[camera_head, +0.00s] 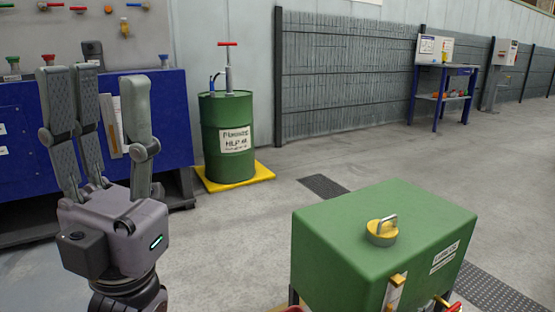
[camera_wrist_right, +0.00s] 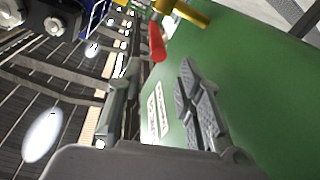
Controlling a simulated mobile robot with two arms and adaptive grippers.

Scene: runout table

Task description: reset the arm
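My left gripper (camera_head: 98,80) stands raised at the left of the head view, fingers pointing up and spread apart, with nothing between them. My right gripper (camera_wrist_right: 160,78) shows only in the right wrist view. Its fingers are apart, one on the left and a pair on the right, and I see nothing held. Beyond them is the side of a green tank (camera_wrist_right: 245,80) with a white label (camera_wrist_right: 158,112). A red handle (camera_wrist_right: 157,42) on a brass valve (camera_wrist_right: 182,12) is just past the fingertips. I cannot tell whether the fingers touch the tank.
The green tank (camera_head: 350,225) with a yellow cap (camera_head: 382,232) stands at the front right. A green drum (camera_head: 228,150) with a pump stands on a yellow pallet (camera_head: 255,174). A blue cabinet (camera_head: 25,180) is behind my left gripper. Floor between them is clear.

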